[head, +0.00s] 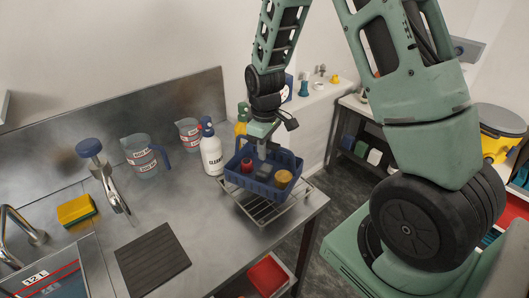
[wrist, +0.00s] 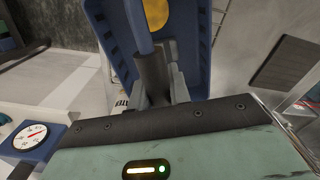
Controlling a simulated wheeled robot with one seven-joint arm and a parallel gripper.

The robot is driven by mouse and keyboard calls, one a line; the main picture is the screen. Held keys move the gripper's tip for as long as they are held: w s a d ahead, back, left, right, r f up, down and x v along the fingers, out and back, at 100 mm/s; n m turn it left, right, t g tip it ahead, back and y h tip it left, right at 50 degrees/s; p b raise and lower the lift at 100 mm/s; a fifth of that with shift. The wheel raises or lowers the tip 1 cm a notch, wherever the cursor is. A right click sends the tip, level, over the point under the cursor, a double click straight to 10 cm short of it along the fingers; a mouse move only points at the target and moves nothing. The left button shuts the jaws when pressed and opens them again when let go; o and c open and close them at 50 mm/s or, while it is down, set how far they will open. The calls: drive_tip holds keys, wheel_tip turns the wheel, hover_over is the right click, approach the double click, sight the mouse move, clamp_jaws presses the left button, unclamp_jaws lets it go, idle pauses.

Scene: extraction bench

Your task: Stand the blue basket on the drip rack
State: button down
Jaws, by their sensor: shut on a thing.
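The blue basket (head: 258,188) hangs from my gripper (head: 262,155) in the head view, over the drip rack. It holds a yellow-orange round item (head: 284,178) and a red item (head: 246,165). The basket also shows in the wrist view (wrist: 202,50), where my gripper (wrist: 165,75) is shut on its blue handle (wrist: 138,25). The drip rack (head: 266,211) is a wire rack at the bench's right end; the basket hides its back part. I cannot tell whether the basket's underside touches the rack.
A white spray bottle (head: 211,153) stands close left of the basket. Two measuring jugs, one large (head: 143,157) and one smaller (head: 189,133), stand further left. A black ribbed mat (head: 152,260) lies in front, with bare steel bench between it and the rack.

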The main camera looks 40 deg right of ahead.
drive_tip(key=shift+f, duration=1.25)
drive_tip(key=shift+f, duration=0.1)
drive_tip(key=c, duration=1.3)
unclamp_jaws()
